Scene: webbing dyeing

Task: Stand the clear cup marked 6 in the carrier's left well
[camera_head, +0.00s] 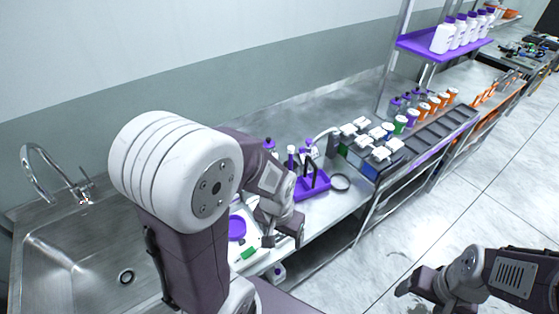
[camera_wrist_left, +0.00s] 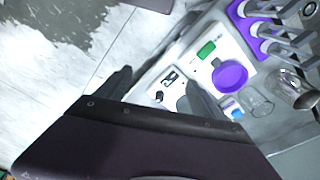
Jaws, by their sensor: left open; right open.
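Clear cups stand at the right of the left wrist view, one beside the purple dish (camera_wrist_left: 258,102) and another further right (camera_wrist_left: 284,84). No number is readable on them, so I cannot tell which is marked 6. A purple carrier with a dark upright handle (camera_head: 318,186) sits on the bench in the head view; purple parts likely of it show at the top right of the wrist view (camera_wrist_left: 257,30). My left gripper (camera_head: 284,238) is open and empty by the bench's front edge; its spread fingers also show in the wrist view (camera_wrist_left: 160,95). My right gripper (camera_head: 412,288) is open over the floor.
A white device with a purple dish (camera_head: 237,228) and a green part (camera_head: 250,252) lies beside my left gripper. A sink (camera_head: 60,250) is at left.

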